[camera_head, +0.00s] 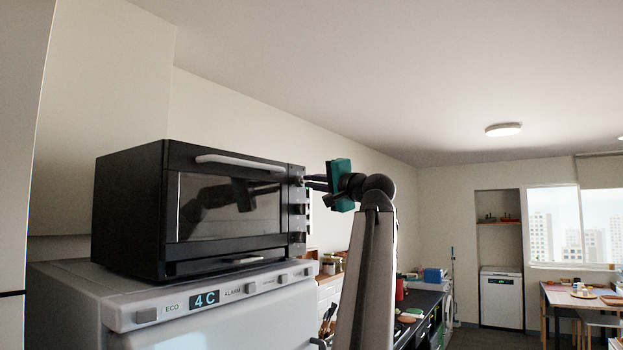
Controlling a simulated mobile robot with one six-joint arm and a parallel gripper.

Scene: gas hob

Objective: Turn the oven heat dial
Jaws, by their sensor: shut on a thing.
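A black toaster oven (132,210) with a glass door (228,206) and a grey handle stands on a white fridge. Its dials sit in a column on the right side of its front. The top dial (296,174) is at my gripper's fingertips; the middle dial (297,209) and bottom dial (298,238) are free. My gripper (308,182), with a teal body, reaches from the right and is shut on the top dial. The fingertips are small in this view, so the dial's angle is hard to read.
A counter (425,305) with several items runs along the wall behind. A table (580,298) stands by the window at far right. Open floor lies between.

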